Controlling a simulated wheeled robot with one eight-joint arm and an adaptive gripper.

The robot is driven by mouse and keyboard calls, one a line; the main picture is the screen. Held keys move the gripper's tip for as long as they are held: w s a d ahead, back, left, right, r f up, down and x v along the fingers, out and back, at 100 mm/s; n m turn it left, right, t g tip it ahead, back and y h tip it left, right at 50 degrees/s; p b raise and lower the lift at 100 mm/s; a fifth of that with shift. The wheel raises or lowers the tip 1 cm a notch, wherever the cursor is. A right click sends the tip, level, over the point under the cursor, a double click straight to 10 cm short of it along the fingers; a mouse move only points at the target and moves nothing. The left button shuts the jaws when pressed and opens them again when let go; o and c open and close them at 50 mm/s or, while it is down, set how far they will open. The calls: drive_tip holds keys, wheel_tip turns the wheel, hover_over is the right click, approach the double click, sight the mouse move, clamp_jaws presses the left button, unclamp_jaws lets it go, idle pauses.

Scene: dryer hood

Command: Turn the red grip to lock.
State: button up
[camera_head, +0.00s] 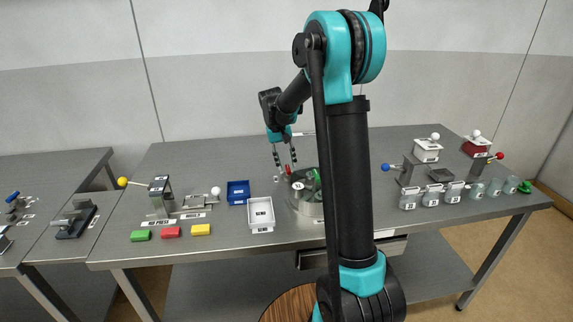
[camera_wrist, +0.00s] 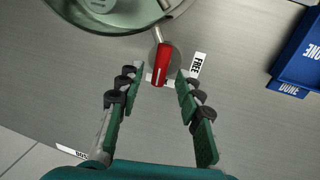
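The red grip (camera_wrist: 162,64) shows in the wrist view on a short metal rod, beside a round metal base at the rim of the greenish round dryer vessel (camera_wrist: 125,22). A white label reading FREE (camera_wrist: 197,65) lies just right of it. My gripper (camera_wrist: 160,80) is open and empty; its two green-padded fingers stand either side of the grip's lower end, with gaps on both sides. Small red parts show near the fingertips, partly unclear.
A blue DONE tray (camera_head: 238,192) and a white tray (camera_head: 261,214) stand left of the vessel. Coloured blocks (camera_head: 171,232) and a hand press (camera_head: 160,195) are farther left. Several jars (camera_head: 431,198) stand at the right. My arm hides part of the table.

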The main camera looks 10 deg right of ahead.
wheel_tip(320, 180, up, 11)
drive_tip(key=a, duration=0.2)
drive_tip(key=shift+a+f, duration=0.1)
